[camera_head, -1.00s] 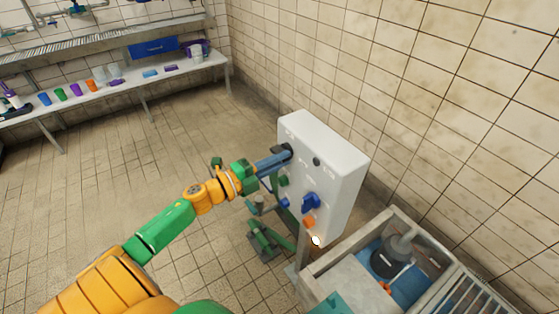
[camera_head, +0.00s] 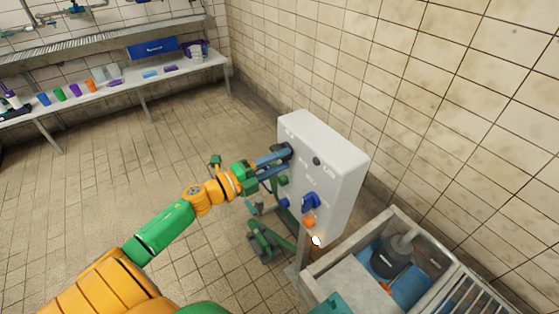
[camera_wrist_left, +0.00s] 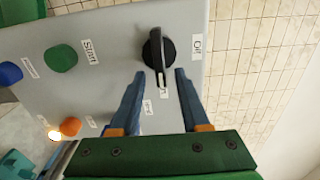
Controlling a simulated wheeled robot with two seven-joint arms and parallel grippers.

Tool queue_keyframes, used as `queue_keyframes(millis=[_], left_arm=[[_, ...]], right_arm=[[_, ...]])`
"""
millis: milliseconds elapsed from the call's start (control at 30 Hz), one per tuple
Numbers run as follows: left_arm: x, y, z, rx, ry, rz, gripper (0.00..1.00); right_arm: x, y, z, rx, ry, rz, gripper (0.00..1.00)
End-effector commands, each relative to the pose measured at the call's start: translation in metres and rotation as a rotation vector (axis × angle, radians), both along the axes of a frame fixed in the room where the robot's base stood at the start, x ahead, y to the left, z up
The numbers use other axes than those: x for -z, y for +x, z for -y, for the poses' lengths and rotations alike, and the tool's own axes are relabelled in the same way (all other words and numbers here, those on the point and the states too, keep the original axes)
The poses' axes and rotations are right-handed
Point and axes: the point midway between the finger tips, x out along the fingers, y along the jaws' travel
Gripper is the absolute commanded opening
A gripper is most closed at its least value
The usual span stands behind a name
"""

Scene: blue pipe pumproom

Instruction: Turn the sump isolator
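A black rotary knob (camera_wrist_left: 157,50) is on the face of a grey-white control box (camera_head: 325,165). My left gripper (camera_wrist_left: 160,74) is open, with one blue finger on each side of the bar and visible gaps. In the head view my left gripper (camera_head: 290,157) reaches the box's upper left, its tips hiding most of the knob. My right gripper is not in view.
A green "Start" button (camera_wrist_left: 61,58), a blue button (camera_wrist_left: 9,73) and an orange button (camera_wrist_left: 70,126) share the panel. A pump basin (camera_head: 345,252) stands below right. Open floor is left.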

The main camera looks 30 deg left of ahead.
Motion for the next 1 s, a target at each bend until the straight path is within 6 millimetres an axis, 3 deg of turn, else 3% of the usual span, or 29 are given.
queue_keyframes(millis=[267, 700, 1000], left_arm=[[-0.001, -0.001, -0.001, -0.001, -0.002, 0.001, 0.45], [0.001, -0.060, -0.025, -0.001, -0.001, -0.002, 0.45], [0.000, -0.066, -0.027, 0.000, 0.000, 0.001, 0.45]], right_arm=[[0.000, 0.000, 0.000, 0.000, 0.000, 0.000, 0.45], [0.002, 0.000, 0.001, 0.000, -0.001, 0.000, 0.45], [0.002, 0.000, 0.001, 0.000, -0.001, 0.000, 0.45]])
